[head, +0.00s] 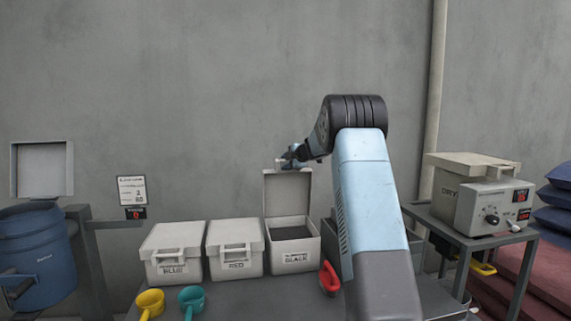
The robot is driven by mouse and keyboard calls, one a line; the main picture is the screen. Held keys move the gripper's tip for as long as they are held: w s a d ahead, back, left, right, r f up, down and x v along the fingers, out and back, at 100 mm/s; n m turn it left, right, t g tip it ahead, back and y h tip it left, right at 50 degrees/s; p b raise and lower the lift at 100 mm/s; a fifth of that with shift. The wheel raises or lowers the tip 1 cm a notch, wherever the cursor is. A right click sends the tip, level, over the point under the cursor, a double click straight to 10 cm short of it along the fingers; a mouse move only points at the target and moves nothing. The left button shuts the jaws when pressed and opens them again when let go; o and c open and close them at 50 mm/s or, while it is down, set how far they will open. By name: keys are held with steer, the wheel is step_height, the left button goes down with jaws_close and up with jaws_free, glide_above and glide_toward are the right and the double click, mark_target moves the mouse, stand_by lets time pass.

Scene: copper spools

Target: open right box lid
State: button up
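Three pale grey boxes stand in a row on the table. The right box (292,260), labelled BLACK, has its lid (288,193) standing roughly upright at the back edge, and its dark interior shows. My gripper (285,162) is at the top edge of this lid, appearing to touch or nearly touch it. The fingers are too small to tell whether they are open or shut on the lid. The BLUE box (174,253) and the RED box (236,250) have their lids closed.
Yellow (150,303), teal (191,301) and red (329,278) scoops lie at the table's front. A blue barrel (38,255) with a raised lid stands left. A dryer machine (482,200) sits on a stand at right. My arm hides the table right of the boxes.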

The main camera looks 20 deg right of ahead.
steer(key=shift+s+d+r, duration=0.1)
steer(key=shift+s+r, duration=0.05)
steer(key=shift+s, duration=0.1)
steer(key=v, duration=1.3)
steer(key=shift+s, duration=0.1)
steer(key=s+a+r+m+t+h, duration=0.2)
steer(key=s+a+r+m+h, duration=0.25)
steer(key=r, duration=0.45)
steer(key=s+a+r+m+h, duration=0.25)
steer(key=s+m, duration=0.45)
steer(key=s, duration=0.5)
steer(key=s+a+f+m+g+y, duration=0.1)
steer(key=s+a+f, duration=0.4)
steer(key=s, duration=0.7)
steer(key=s+a+f+m+g+y, duration=0.1)
steer(key=s+a+f+m+g, duration=0.3)
steer(key=s+f, duration=0.3)
steer(key=s+a+f+m+g+y, duration=0.1)
steer(key=s+a+f+g, duration=0.3)
steer(key=s, duration=1.3)
steer(key=a+f+m, duration=0.1)
steer(key=a+f, duration=0.2)
steer(key=shift+y, duration=0.4)
